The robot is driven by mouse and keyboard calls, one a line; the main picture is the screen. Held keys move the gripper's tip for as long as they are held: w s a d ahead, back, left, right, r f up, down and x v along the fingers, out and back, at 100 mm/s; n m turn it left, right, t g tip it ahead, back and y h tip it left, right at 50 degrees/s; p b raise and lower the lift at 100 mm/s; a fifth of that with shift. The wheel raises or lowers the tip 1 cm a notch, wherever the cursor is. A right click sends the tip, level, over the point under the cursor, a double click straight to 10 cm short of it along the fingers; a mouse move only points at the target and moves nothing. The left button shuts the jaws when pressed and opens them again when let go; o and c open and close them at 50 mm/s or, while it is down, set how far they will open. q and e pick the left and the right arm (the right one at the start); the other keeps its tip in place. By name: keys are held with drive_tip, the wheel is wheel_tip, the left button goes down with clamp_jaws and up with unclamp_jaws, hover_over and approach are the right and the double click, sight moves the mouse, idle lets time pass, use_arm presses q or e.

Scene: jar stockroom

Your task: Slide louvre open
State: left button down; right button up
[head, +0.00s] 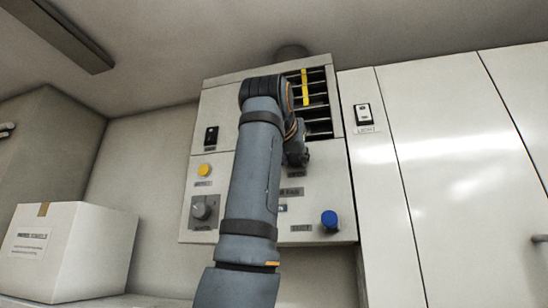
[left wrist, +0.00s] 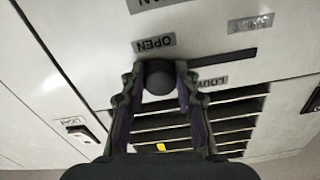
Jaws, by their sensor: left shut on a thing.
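The louvre (head: 318,100) is the slatted vent at the upper right of the wall panel, with dark gaps between its slats. Its slats also show in the left wrist view (left wrist: 200,122). My left gripper (left wrist: 158,82) is shut on a round black slider knob (left wrist: 158,77). The knob sits at the left end of a dark slot (left wrist: 225,59) in that view, beside a label reading OPEN (left wrist: 154,44). In the head view my left arm covers part of the panel, and the gripper (head: 297,155) shows only partly; the knob is hidden. My right gripper is not in view.
The panel (head: 335,190) also carries a blue knob (head: 329,219), a yellow button (head: 204,169), a grey dial (head: 203,208) and a black switch (head: 211,137). A light switch (head: 362,113) is at the right. A white box (head: 70,250) stands at the lower left.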

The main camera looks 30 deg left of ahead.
use_arm(q)
drive_tip(key=shift+s+r, duration=0.1)
drive_tip(key=c, duration=1)
unclamp_jaws()
drive_tip(key=shift+d, duration=0.35)
drive_tip(key=shift+s, duration=0.15)
drive_tip(key=v, duration=1.1)
drive_tip(key=shift+s, duration=0.35)
